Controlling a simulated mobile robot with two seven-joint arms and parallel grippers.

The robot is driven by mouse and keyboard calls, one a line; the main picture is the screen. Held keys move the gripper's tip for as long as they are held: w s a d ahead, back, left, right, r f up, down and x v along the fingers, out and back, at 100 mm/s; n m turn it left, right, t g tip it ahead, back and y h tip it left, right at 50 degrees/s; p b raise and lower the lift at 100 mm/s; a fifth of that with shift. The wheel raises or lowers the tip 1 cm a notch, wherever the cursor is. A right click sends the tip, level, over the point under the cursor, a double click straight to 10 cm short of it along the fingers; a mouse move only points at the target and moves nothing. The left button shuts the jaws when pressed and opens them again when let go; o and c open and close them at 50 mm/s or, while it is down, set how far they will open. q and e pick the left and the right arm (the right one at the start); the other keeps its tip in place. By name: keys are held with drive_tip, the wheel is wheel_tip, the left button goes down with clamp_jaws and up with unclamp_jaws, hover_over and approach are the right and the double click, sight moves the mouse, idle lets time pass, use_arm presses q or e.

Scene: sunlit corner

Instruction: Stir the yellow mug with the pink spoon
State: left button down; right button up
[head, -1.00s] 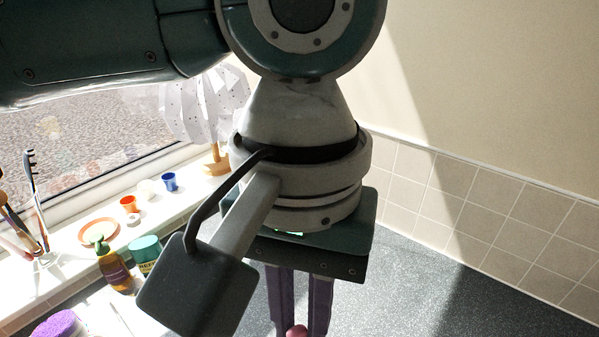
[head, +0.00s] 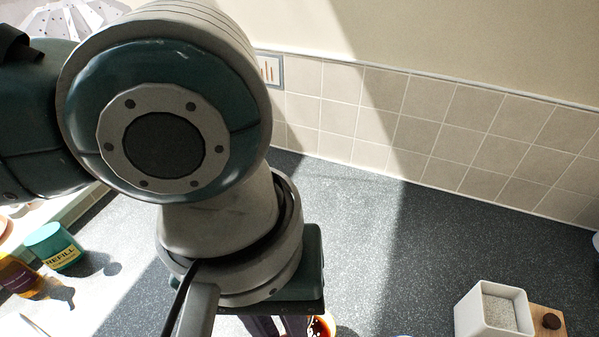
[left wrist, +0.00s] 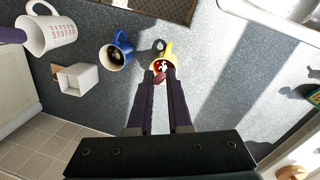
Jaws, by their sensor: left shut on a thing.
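The yellow mug (left wrist: 168,48) stands upright on the grey counter in the left wrist view, with a dark red inside. In the head view its rim and dark contents (head: 325,325) show at the bottom edge, just beside my left gripper's fingers. My left gripper (left wrist: 160,80) is shut, its purple fingertips at the mug's near rim. The pink spoon (left wrist: 160,76) is in its grip, mostly hidden by the fingers; I cannot tell how far its end is inside the mug. A purple piece at the left wrist view's left edge is probably my right gripper (left wrist: 12,35); its jaws are not clear.
A blue mug (left wrist: 117,55) stands close to the yellow one. A refill bottle (head: 55,245) stands at left. The counter's middle and back are clear.

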use_arm(q)
wheel_tip(320, 180, down, 12)
drive_tip(key=w+b, duration=0.2)
drive_tip(key=b, duration=0.6)
drive_tip(key=shift+d+r+b, duration=0.25)
drive_tip(key=shift+d+b, duration=0.1)
